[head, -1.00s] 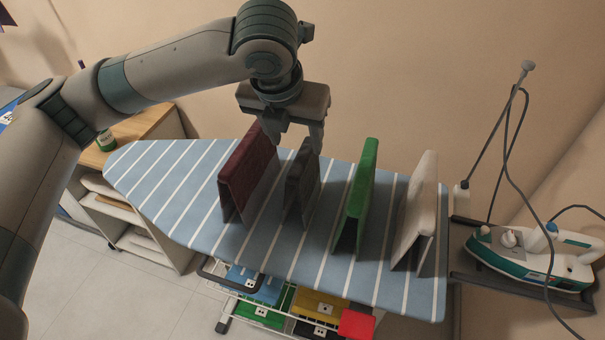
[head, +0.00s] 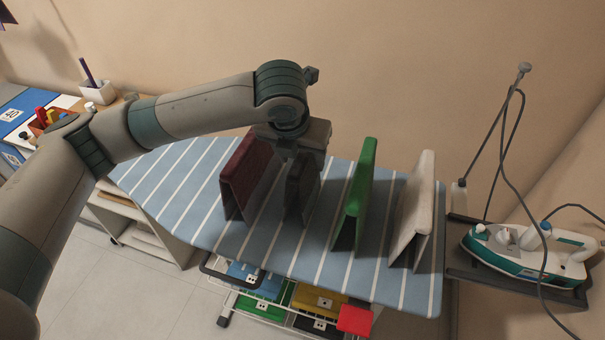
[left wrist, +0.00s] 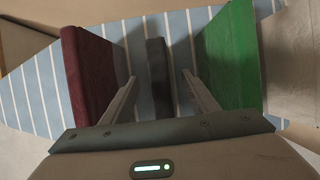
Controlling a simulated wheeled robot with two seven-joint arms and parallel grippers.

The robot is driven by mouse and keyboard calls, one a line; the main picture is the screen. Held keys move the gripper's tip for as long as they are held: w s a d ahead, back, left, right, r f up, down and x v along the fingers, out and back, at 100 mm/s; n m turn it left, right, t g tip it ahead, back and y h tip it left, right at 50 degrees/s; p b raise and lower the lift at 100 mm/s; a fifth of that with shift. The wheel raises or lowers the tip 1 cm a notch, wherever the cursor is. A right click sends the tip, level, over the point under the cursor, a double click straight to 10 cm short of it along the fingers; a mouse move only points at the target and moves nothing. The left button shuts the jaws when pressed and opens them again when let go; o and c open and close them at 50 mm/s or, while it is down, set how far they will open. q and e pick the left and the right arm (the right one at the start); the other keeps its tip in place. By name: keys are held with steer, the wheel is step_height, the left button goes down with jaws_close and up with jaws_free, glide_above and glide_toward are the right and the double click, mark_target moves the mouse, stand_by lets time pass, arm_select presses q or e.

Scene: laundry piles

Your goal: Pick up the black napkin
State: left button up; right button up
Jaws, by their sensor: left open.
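The black napkin (head: 297,205) stands folded like a tent on the striped ironing board, between the dark red and green cloths. My left gripper (head: 303,178) is over it, pointing down, and partly hides it in the head view. In the left wrist view the napkin (left wrist: 157,70) shows as a dark upright strip between the two spread fingers of my gripper (left wrist: 158,78). There is a visible gap on each side of it. My right gripper is not in view.
The dark red cloth (head: 242,178) stands close on the left, the green cloth (head: 354,195) on the right. A white cloth (head: 412,210) stands farther right. An iron (head: 525,250) with a cable rests beyond the ironing board (head: 180,185). Coloured bins sit below.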

arm_select(q)
steer(key=shift+w+d+f+p, duration=0.1)
steer(key=shift+w+f+p, duration=0.15)
steer(key=shift+f+p, duration=0.3)
steer(key=p+x, duration=0.1)
steer(key=x, duration=0.3)
steer(key=shift+f, duration=0.2)
stand_by(0.6)
steer(key=c, duration=1.1)
